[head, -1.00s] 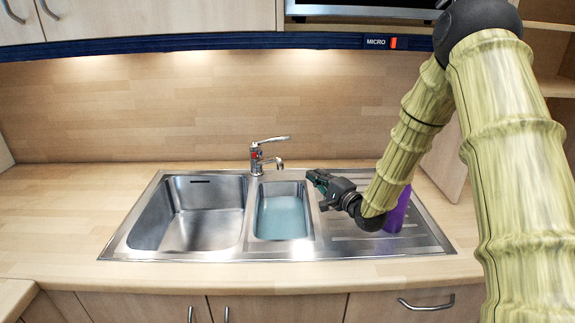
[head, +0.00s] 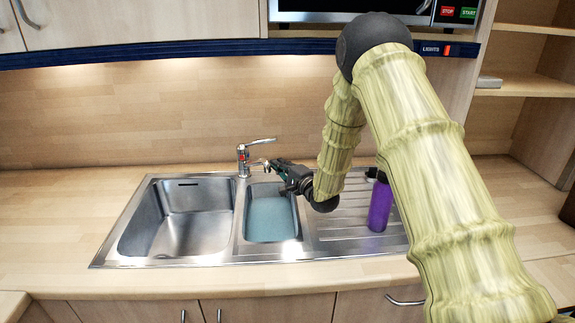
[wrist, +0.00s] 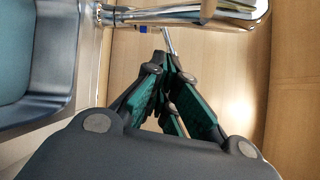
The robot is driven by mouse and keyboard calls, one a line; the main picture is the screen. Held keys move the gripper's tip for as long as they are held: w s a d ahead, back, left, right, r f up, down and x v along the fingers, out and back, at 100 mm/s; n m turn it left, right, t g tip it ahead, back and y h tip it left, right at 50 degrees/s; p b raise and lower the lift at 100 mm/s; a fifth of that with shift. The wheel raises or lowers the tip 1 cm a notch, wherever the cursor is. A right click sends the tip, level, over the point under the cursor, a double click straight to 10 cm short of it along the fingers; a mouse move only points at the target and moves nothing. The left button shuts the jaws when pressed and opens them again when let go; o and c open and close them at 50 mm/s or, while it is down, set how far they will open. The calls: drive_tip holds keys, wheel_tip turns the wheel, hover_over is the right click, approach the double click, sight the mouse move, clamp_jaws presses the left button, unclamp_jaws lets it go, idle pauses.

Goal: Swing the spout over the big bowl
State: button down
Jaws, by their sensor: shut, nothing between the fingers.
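The chrome tap (head: 242,160) stands behind the sink, its lever pointing right. Its short spout (head: 257,163) points right and toward the front, on the small-bowl side. The big bowl (head: 160,218) is the empty steel basin at the left. My gripper (head: 271,164) is shut and empty, its tips close to the right of the spout end. In the wrist view my shut fingertips (wrist: 165,62) are just below the chrome tap (wrist: 190,16) in the picture. I cannot tell whether they touch it.
The small middle bowl (head: 270,218) has a blue-grey inside and lies below my gripper. The counter left of the sink is clear.

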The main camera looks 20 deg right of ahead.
sight(255, 165)
drive_tip(key=shift+s+a+r+p, duration=0.15)
drive_tip(key=shift+a+p, duration=0.15)
drive_tip(key=shift+a, duration=0.7)
drive_tip(key=shift+a, duration=0.2)
